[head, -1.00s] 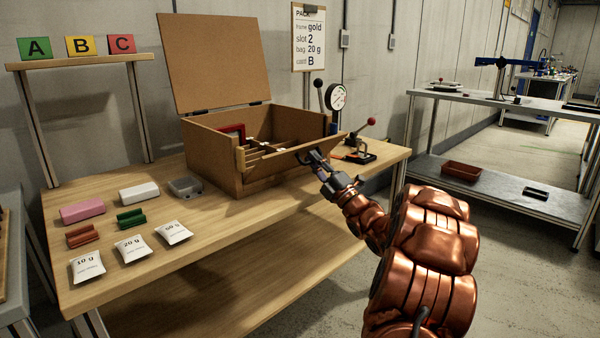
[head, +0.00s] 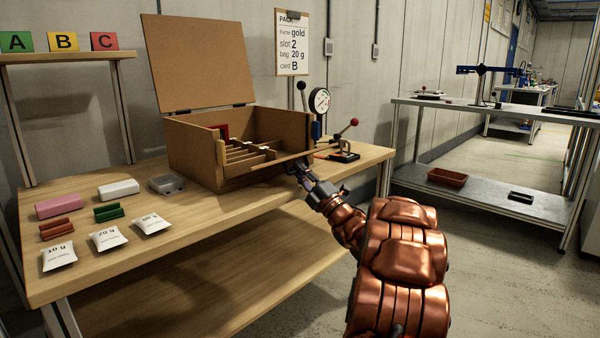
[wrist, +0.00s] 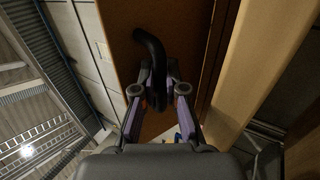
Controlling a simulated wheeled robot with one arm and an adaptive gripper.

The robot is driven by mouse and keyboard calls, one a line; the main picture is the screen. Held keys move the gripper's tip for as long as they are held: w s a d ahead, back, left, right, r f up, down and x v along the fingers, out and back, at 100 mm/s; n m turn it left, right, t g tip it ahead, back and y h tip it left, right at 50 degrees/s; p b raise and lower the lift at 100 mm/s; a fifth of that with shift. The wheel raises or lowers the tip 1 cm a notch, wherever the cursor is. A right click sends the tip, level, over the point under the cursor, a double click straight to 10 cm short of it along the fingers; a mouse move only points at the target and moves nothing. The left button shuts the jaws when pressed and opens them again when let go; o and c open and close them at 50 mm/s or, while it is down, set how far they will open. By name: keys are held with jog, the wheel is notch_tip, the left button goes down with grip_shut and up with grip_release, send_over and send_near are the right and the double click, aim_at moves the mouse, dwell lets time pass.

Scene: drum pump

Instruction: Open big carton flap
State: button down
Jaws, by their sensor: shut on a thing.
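The big carton (head: 192,155) is a brown box on the wooden table with its lid (head: 200,65) standing upright at the back. Its front flap (head: 268,165) is tilted outward and down, showing slots and dividers inside. My gripper (head: 299,170) is at the flap's outer edge on the right. In the wrist view my gripper (wrist: 160,92) is shut on a black curved handle (wrist: 150,45) on the brown flap panel (wrist: 122,60). The fingers partly hide the handle's lower part.
A gauge (head: 319,101) and red-knobbed lever clamp (head: 343,130) stand right of the carton. Bags (head: 108,238), coloured blocks (head: 60,205) and a grey container (head: 166,184) lie left. A clipboard (head: 292,42) hangs behind. The table's front edge is below my gripper.

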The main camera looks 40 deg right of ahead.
jog(key=shift+f, duration=0.1)
jog(key=c, duration=1.2)
grip_release()
